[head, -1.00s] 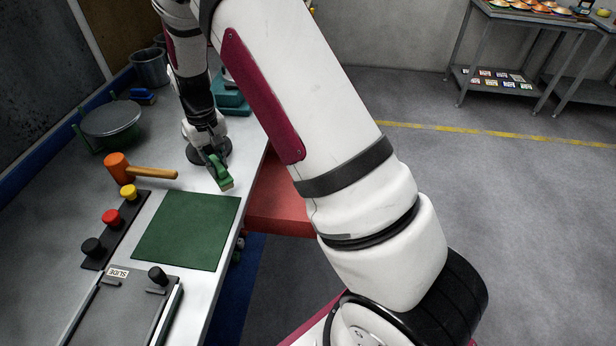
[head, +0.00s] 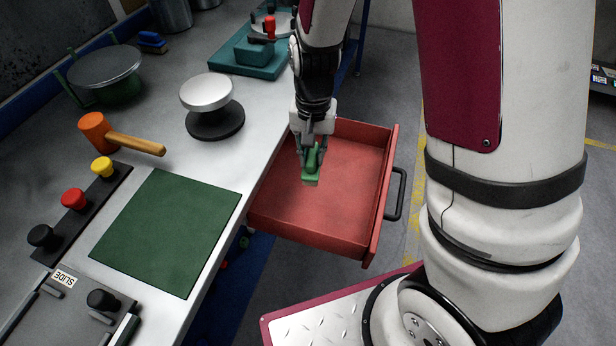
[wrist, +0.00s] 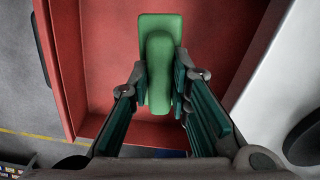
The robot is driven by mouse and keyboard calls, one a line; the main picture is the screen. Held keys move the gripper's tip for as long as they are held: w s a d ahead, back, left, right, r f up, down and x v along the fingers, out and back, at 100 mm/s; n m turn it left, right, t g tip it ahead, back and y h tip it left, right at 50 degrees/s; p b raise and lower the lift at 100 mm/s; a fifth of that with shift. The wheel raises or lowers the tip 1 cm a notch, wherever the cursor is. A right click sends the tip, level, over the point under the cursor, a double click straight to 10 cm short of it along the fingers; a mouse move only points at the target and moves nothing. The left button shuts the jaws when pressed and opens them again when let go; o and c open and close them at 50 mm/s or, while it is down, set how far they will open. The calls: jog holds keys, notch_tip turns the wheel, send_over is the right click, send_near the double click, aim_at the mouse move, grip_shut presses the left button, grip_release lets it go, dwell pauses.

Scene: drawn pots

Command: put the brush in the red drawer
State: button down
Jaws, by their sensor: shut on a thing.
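The green brush (head: 312,164) hangs in my gripper (head: 312,150), over the open red drawer (head: 347,226). My gripper is shut on the brush, with a finger on each side of its handle. In the wrist view the brush (wrist: 160,68) lies between the fingers (wrist: 160,100), with the red drawer floor (wrist: 105,60) behind it. The drawer is pulled out from under the workbench and looks empty. In the head view the brush appears above the drawer floor; I cannot tell the exact gap.
The workbench (head: 262,120) carries a green mat (head: 167,230), an orange mallet (head: 95,132), a round silver-topped button (head: 207,92) and a teal tray (head: 230,68). The drawer's black handle (head: 400,195) faces right. Grey floor lies beyond it.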

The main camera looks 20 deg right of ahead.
jog(key=s+f+m+b, duration=0.2)
jog(key=s+f+b, duration=0.2)
jog(key=f+b, duration=0.5)
jog(key=shift+w+d+f+b, duration=0.15)
jog(key=shift+w+d+f, duration=0.55)
jog(key=shift+w, duration=1.75)
jog(key=shift+w+d+f+b, duration=0.25)
jog(key=shift+w+f, duration=0.9)
jog(key=shift+w, duration=1.35)
jog(key=shift+w+d+f+b, duration=0.1)
jog(key=shift+w+d+f, duration=0.6)
jog(key=shift+w, duration=1.75)
jog(key=shift+a+f, duration=0.2)
jog(key=shift+f, duration=0.05)
jog(key=shift+f, duration=0.15)
jog(key=c, duration=1.5)
grip_release()
